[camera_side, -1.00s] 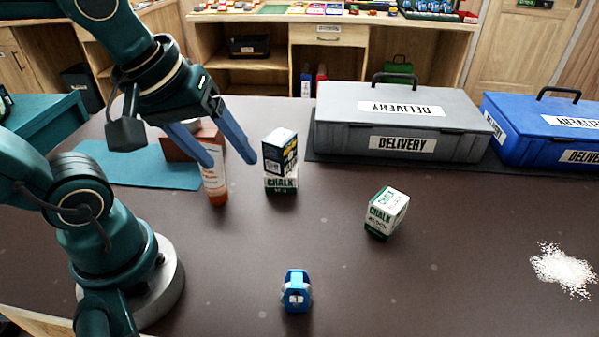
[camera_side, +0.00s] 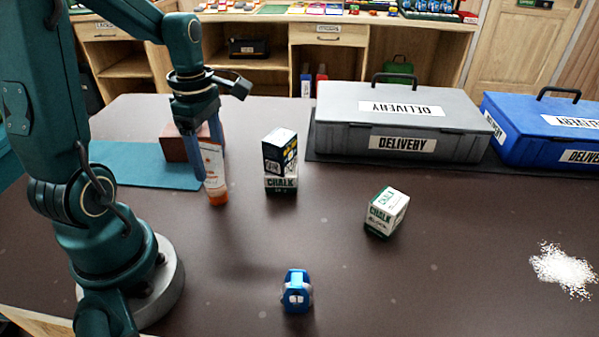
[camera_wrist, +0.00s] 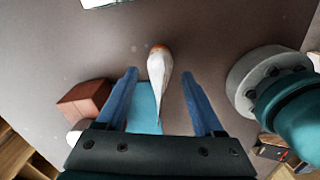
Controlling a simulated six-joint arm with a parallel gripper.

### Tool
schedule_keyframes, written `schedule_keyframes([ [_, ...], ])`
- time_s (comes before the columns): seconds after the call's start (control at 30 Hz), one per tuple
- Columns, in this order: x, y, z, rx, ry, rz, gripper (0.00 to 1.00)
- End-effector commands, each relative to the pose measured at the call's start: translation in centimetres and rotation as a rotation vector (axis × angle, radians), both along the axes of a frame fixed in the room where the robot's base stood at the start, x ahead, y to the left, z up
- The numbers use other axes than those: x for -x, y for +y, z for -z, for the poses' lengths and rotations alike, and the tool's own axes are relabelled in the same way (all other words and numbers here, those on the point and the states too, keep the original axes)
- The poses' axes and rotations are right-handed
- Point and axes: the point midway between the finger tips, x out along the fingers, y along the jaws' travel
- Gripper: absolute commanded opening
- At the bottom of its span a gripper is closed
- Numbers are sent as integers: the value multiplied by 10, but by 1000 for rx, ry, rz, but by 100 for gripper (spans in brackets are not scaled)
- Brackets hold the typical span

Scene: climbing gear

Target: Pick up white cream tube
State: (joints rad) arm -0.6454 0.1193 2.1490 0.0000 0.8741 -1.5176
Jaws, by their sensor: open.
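The white cream tube (camera_side: 213,170) has an orange cap and stands upright, cap down, on the dark table at the left in the side view. In the wrist view the tube (camera_wrist: 158,72) lies between the two spread fingers of my gripper (camera_wrist: 160,75), with a gap on both sides. The jaws are open and hold nothing.
A brown block (camera_side: 176,149) is close behind the tube near a teal mat (camera_side: 130,168). Another chalk box (camera_side: 386,211), a blue device (camera_side: 296,291) and a grey delivery case (camera_side: 400,125) are farther off. The front centre table is mostly clear.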

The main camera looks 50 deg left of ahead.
Motion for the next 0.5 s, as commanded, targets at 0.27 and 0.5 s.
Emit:
schedule_keyframes([
  [0.27, 0, -1, 15, 1, 1, 2, 69],
  [0.5, 0, -1, 15, 0, 0, 2, 46],
])
